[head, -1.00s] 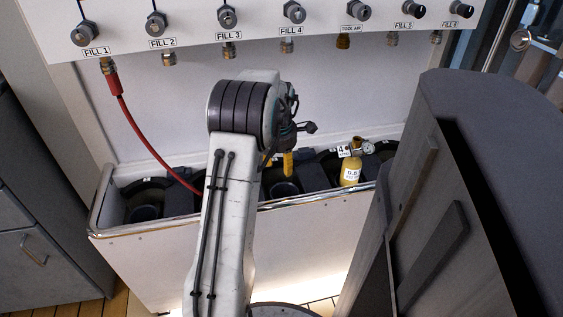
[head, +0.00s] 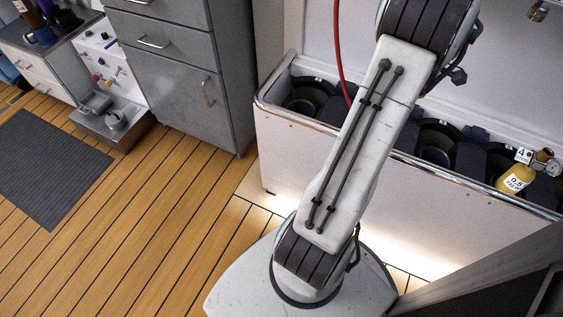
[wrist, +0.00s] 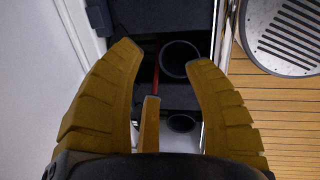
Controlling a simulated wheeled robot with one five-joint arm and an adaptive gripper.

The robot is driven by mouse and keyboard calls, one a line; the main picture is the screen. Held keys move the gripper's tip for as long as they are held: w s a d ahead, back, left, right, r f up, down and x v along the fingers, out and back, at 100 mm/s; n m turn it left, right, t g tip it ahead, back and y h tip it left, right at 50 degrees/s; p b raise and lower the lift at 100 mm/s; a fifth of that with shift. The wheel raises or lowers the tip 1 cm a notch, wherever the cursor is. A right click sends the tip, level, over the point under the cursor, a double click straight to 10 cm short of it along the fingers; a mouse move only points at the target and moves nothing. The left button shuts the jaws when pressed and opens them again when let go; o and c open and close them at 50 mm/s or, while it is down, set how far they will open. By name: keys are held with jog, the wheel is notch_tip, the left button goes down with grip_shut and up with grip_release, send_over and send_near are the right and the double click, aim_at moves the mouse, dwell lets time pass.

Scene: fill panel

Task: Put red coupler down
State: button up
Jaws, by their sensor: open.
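The red hose (head: 338,45) hangs down into the trough at the top middle of the head view. A short stretch of red hose (wrist: 156,68) also shows between my fingers in the wrist view, below them in the dark trough. The red coupler itself is not in sight now; the part of the panel above the hose is out of frame. My gripper (wrist: 163,56) is open, its yellow fingers spread, with nothing between them. In the head view my gripper is out of sight.
The trough (head: 300,122) holds dark round sockets and a yellow cylinder (head: 515,182) with a gauge and a "4" tag. Grey drawers (head: 180,75) stand left of it. Wooden floor (head: 150,220) with a dark mat (head: 48,165) is open at left. A dark panel edge (head: 480,275) is close at lower right.

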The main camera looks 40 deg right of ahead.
jog(key=w+a+r+m, duration=0.1)
jog(key=w+a+r, duration=0.1)
jog(key=w+a, duration=0.45)
jog(key=w+a+r+m+t, duration=0.1)
jog(key=w+a+r, duration=0.15)
jog(key=a, duration=0.75)
jog(key=w+a+r+m, duration=0.1)
jog(key=w+a+r, duration=0.1)
jog(key=w+a, duration=0.55)
jog(key=s+a+m, duration=0.1)
jog(key=s+a, duration=0.2)
jog(key=a, duration=0.4)
jog(key=s+a+f+m+y, duration=0.1)
jog(key=s+a, duration=0.2)
jog(key=a, duration=0.4)
jog(key=s+a+m+t+y, duration=0.1)
jog(key=s+a, duration=0.3)
jog(key=a, duration=0.3)
jog(key=shift+f, duration=0.3)
jog(key=shift+w+r, duration=0.1)
notch_tip(320, 180, up, 28)
jog(key=t+p, duration=0.1)
jog(key=p, duration=2.5)
jog(key=shift+p, duration=0.35)
